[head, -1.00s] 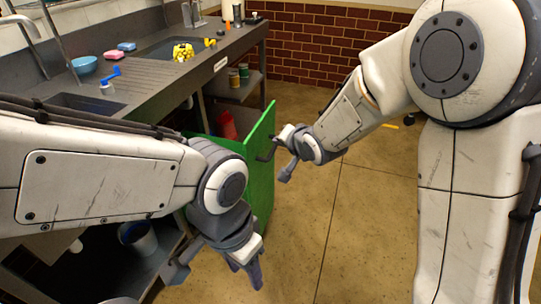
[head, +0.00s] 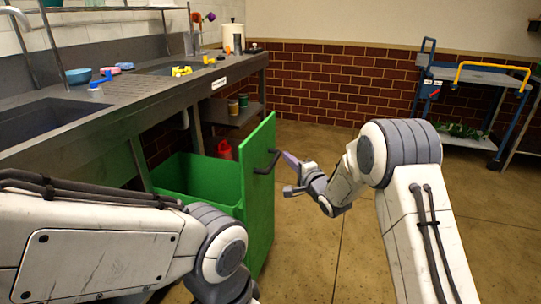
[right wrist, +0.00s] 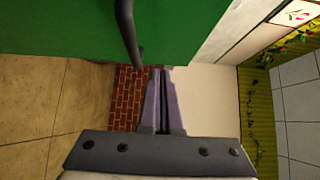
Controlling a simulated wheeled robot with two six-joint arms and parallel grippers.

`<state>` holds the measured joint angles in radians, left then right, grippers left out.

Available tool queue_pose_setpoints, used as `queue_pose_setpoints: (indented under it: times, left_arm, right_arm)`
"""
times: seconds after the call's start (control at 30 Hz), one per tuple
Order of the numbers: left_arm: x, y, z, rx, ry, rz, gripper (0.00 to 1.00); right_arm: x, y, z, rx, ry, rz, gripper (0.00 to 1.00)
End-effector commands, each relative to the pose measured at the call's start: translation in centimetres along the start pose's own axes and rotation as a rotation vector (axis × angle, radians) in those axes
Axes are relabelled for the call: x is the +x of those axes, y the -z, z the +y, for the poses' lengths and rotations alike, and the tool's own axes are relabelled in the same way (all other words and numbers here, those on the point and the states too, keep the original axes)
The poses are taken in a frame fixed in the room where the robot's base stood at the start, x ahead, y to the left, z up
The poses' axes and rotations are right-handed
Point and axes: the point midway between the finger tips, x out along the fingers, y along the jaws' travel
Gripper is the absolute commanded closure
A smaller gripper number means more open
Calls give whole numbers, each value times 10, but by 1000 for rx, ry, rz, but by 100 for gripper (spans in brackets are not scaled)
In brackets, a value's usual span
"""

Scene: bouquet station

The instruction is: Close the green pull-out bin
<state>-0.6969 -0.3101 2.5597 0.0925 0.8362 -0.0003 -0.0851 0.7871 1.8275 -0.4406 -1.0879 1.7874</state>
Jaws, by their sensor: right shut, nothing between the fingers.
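The green pull-out bin (head: 196,179) is pulled out from under the counter, its top open and its tall green front panel (head: 261,206) facing right. A dark bar handle (head: 268,164) sticks out from the panel. My right gripper (head: 290,159) is shut and empty, its purple fingers just right of the handle; I cannot tell whether they touch it. In the right wrist view the closed fingers (right wrist: 162,84) point towards the green panel (right wrist: 60,25), with the dark handle (right wrist: 128,32) beside them. My left arm reaches in at lower left; its fingers are out of the frame.
The grey counter (head: 100,115) with sinks runs along the left above the bin. A blue-framed cart (head: 470,75) stands at back right. The floor right of the bin is clear.

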Motion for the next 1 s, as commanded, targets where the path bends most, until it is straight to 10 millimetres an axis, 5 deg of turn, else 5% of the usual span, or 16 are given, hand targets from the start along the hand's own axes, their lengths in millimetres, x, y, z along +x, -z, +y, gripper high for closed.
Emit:
queue_pose_setpoints:
  times: [0.23,0.4,1.0]
  left_arm:
    - [15,-1,-1,0,0,0,50]
    - [24,-1,-2,0,0,0,50]
    - [26,-2,-2,0,0,0,50]
  right_arm:
    - [48,0,3,-1,1,0,100]
    - [65,-20,3,0,0,-1,100]
    - [74,-27,0,-1,-1,4,100]
